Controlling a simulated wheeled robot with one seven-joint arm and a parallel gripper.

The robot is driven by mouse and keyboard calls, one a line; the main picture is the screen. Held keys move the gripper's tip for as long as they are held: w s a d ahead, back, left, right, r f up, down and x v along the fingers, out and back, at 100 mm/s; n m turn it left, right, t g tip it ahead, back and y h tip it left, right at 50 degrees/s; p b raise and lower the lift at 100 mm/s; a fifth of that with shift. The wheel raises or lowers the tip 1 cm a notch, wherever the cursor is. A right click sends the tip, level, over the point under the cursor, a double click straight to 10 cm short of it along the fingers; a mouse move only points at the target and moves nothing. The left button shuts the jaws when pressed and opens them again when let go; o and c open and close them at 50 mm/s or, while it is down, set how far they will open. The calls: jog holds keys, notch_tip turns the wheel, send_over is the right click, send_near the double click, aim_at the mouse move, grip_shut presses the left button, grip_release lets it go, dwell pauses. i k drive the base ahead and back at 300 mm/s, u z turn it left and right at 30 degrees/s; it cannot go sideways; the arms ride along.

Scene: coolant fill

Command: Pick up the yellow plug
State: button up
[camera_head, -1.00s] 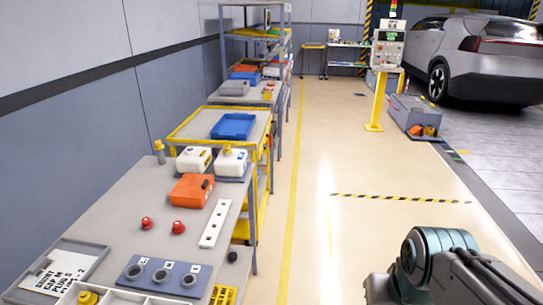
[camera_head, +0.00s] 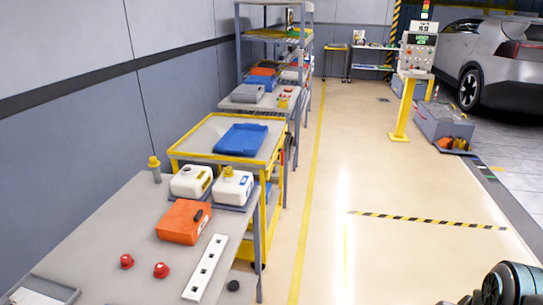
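A small yellow-topped piece (camera_head: 154,162) stands upright on a grey stem at the back left of the grey workbench (camera_head: 110,225); I cannot tell whether it is the yellow plug. No other loose yellow plug shows in this view, and the bench's near end is cut off by the bottom edge. Part of my arm shows at the bottom right corner. My gripper's fingers are out of view.
Two white canisters (camera_head: 191,181) (camera_head: 232,187), an orange box (camera_head: 184,221), two red knobs (camera_head: 126,261) (camera_head: 161,270) and a white strip (camera_head: 205,268) are on the bench. A yellow cart (camera_head: 177,152) stands behind. The floor to the right (camera_head: 390,260) is clear.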

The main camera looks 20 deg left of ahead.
aim_at(229, 173)
jog(key=z, duration=0.05)
jog(key=i, duration=1.55)
jog(key=u, duration=0.5)
jog(key=i, duration=1.3)
jog(key=u, duration=1.75)
jog(key=i, duration=0.85)
jog(key=u, duration=0.75)
